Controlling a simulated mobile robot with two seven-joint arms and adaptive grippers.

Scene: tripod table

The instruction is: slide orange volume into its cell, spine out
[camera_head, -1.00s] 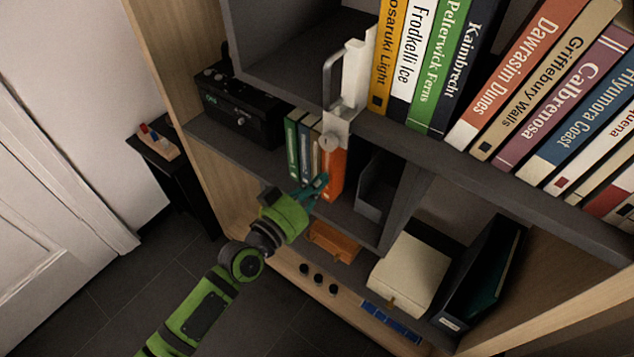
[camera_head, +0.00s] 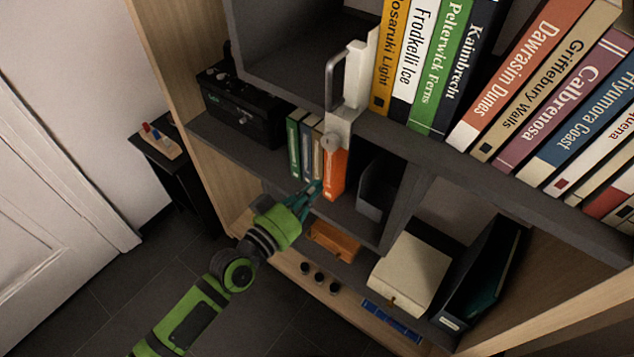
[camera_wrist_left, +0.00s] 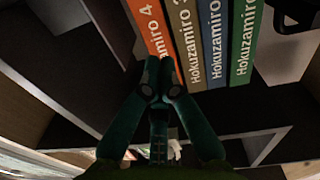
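The orange volume (camera_head: 335,175) stands upright on the middle shelf with its spine facing out. It is at the right end of a row beside a tan, a blue and a green volume. In the left wrist view the orange volume (camera_wrist_left: 150,28) reads "Hokuzamiro 4". My left gripper (camera_head: 316,187) is by the lower end of its spine. In the left wrist view the fingertips (camera_wrist_left: 160,78) are together with nothing between them, near the lower ends of the orange and tan spines. I cannot tell if they touch. My right gripper is not in view.
A white clamp-like fixture with a handle (camera_head: 350,80) hangs above the orange volume. A dark upright holder (camera_head: 375,190) stands to the right, with a gap between. A black box (camera_head: 240,108) is at the left. An orange case (camera_head: 333,240) lies below.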

